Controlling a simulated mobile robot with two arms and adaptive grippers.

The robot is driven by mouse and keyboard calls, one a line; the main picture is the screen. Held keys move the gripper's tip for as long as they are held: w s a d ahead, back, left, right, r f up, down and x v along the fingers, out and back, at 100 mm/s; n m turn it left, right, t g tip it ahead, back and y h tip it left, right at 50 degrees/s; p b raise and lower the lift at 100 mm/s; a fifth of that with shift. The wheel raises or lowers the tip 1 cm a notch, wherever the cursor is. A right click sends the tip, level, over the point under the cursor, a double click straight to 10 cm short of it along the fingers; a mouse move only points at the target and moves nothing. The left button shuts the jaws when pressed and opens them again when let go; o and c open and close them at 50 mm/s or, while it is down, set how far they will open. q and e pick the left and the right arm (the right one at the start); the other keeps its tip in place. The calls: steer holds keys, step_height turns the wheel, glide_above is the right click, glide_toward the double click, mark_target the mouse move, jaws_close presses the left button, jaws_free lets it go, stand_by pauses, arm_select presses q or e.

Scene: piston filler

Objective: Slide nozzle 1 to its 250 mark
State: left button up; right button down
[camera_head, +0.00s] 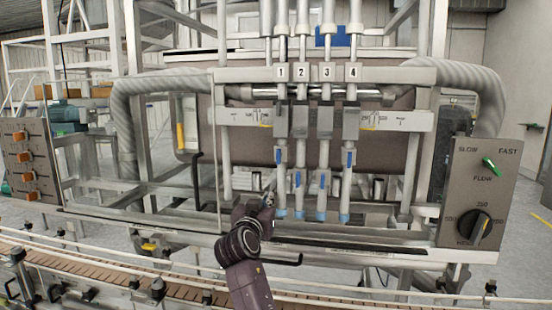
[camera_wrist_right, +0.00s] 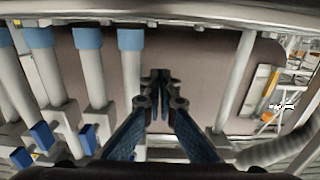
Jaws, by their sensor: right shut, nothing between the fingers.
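Nozzle 1 (camera_head: 281,180) is the leftmost of the hanging nozzles, under the label "1". It is a pale tube with a blue tab and a blue tip. My right gripper (camera_head: 268,196) is just left of its lower part. The gripper is shut and empty. In the right wrist view, the fingertips (camera_wrist_right: 161,80) meet beside the nearest tube, nozzle 1 (camera_wrist_right: 130,75), with a small gap in the picture. Small scales sit on the crossbar at left (camera_head: 250,117) and right (camera_head: 385,121). Their marks are too small to read. My left gripper is out of view.
Nozzle 2 (camera_head: 300,185), nozzle 3 (camera_head: 321,185) and nozzle 4 (camera_head: 346,185) hang close to the right. A conveyor (camera_head: 130,272) runs below. A control panel (camera_head: 480,190) stands at right. A vertical frame post (camera_wrist_right: 236,75) flanks the fingers in the wrist view.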

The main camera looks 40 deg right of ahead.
steer(key=v, duration=0.8)
stand_by(0.4)
steer(key=shift+a, duration=0.1)
